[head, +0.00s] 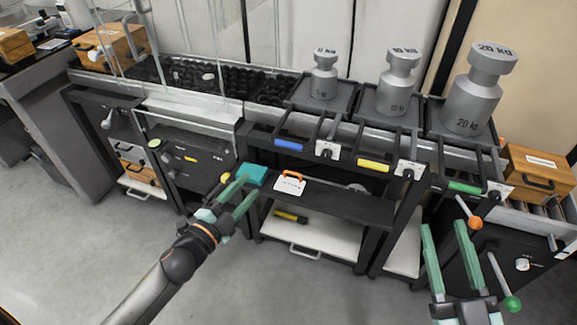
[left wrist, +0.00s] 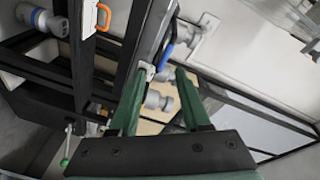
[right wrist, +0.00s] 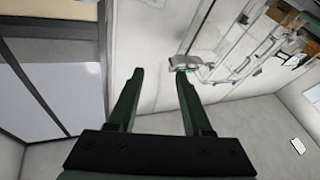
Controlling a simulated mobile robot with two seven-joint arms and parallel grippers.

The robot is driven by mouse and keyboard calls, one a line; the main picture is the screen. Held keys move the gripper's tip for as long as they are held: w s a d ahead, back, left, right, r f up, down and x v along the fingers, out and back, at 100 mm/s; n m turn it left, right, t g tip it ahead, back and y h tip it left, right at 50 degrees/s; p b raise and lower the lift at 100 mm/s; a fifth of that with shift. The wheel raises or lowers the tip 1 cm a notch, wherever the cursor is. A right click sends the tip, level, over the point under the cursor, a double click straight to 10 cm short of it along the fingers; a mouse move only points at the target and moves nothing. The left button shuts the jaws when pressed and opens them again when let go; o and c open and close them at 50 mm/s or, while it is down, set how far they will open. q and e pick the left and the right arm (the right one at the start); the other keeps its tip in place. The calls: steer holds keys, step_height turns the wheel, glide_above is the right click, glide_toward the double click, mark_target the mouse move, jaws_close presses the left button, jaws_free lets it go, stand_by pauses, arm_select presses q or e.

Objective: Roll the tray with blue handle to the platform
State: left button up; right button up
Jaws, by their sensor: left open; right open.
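The tray with the blue handle (head: 289,145) sits at the left of three trays and bears the smallest grey weight (head: 324,75). A blue handle (left wrist: 167,52) also shows in the left wrist view, close beyond the fingertips. My left gripper (head: 250,187) is open and empty, in front of the frame, below and left of the blue handle. My right gripper (head: 444,228) is open and empty, low at the right, in front of the green-handled tray. The platform appears to be the bed of black balls (head: 220,80), left of the blue-handled tray.
A yellow handle (head: 373,165) and a green handle (head: 465,187) belong to the other two trays, bearing 10 kg and 20 kg weights. An orange-handled white item (head: 290,183) lies on the dark shelf (head: 340,204). Clear panels stand around the ball bed. The floor in front is free.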

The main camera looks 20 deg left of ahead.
mark_target(288, 143)
arm_select(q)
steer(key=w+d+m+h+b, duration=0.1)
steer(key=w+m+b, duration=0.1)
steer(key=w, duration=0.3)
steer(key=w+d+r+m+h+b, duration=0.1)
steer(key=w+d+m+h+b, duration=0.1)
steer(key=w+m+b, duration=0.1)
steer(key=w+d+m+h+b, duration=0.1)
steer(key=w+d+m+b, duration=0.1)
steer(key=w, duration=0.5)
steer(key=shift+w+d+r+m+t+b, duration=0.1)
steer(key=shift+w+r+m+t+b, duration=0.25)
steer(key=shift+m+b, duration=0.55)
arm_select(e)
steer(key=s+a+r+n+t+y, duration=0.2)
steer(key=s+r+n+y, duration=0.1)
steer(key=s+n+y, duration=0.2)
steer(key=shift+s+r+y, duration=0.25)
steer(key=shift+s+y, duration=0.3)
steer(key=shift+y, duration=0.55)
arm_select(q)
jaws_close()
